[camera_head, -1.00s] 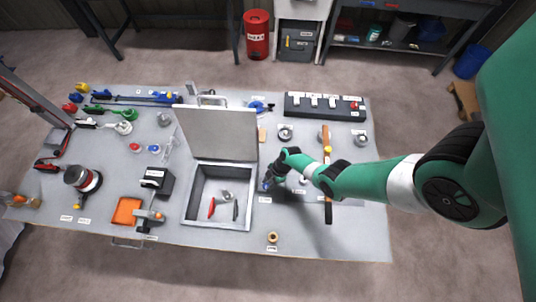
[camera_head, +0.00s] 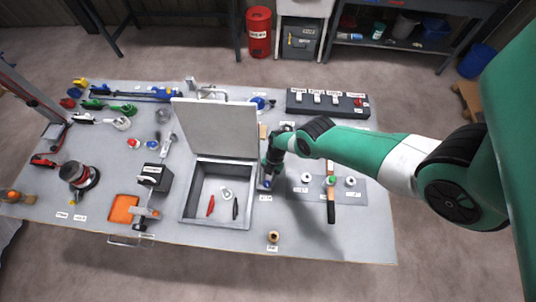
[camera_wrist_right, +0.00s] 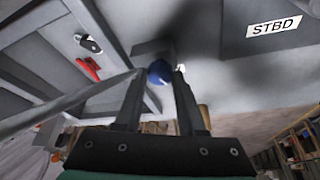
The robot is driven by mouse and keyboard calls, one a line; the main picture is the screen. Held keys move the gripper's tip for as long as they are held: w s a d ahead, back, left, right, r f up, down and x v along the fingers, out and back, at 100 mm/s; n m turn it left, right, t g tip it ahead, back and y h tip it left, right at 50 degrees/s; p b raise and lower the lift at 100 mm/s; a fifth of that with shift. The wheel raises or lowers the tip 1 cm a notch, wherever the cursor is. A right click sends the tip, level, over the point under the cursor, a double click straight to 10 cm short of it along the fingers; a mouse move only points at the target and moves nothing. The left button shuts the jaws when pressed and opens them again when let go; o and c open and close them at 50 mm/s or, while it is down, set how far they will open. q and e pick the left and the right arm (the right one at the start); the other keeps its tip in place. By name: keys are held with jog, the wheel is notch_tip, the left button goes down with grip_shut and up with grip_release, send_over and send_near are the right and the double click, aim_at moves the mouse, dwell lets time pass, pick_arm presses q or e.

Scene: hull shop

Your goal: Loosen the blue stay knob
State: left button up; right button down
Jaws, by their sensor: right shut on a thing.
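The blue stay knob (camera_wrist_right: 158,72) shows in the right wrist view, at the side of the open metal bin. My right gripper (camera_wrist_right: 160,80) has its two fingers around the knob and is shut on it. In the head view my right gripper (camera_head: 267,182) points down just right of the bin (camera_head: 190,200), and the arm and wrist mostly hide the knob. The bin's grey lid (camera_head: 214,128) stands raised at its back. I cannot tell the knob's turn angle. My left gripper is not in view.
The bin holds a red-handled tool (camera_head: 211,205) and other small parts. A long-handled tool (camera_head: 331,205) lies to the right. A switch box (camera_head: 327,103) stands behind my right arm. An orange tray (camera_head: 124,209) sits left. The bench's front right is clear.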

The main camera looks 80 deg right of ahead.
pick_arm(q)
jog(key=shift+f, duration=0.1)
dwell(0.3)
pick_arm(e)
jog(key=c, duration=0.5)
grip_release()
